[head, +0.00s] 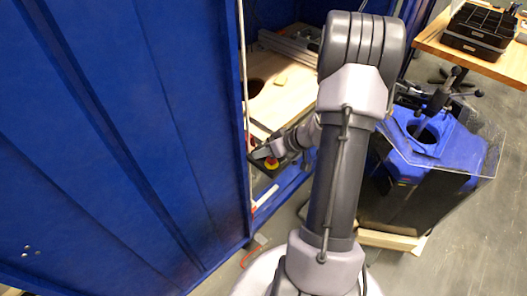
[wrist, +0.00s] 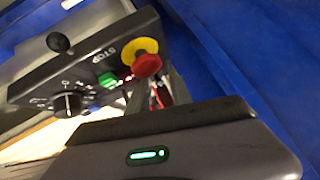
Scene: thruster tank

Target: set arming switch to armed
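A dark control box (wrist: 100,62) fills the upper left of the wrist view. It carries a black ball-topped lever (wrist: 60,42), a black rotary knob (wrist: 68,104) with small marks around it, a lit green button (wrist: 108,80), and a red stop button (wrist: 147,65) on a yellow ring marked STOP. I cannot read which control is the arming switch. My gripper's dark body with a green light fills the bottom of the wrist view. Its fingers are mostly hidden beside the box, and their opening is unclear. In the head view, the red button (head: 271,163) shows beside my gripper.
A blue-walled enclosure (head: 120,130) stands close on the left, with a wooden board (head: 275,95) inside. A blue machine with a clear cover (head: 440,140) stands right of my arm. A wooden table with black trays (head: 480,25) is at the upper right.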

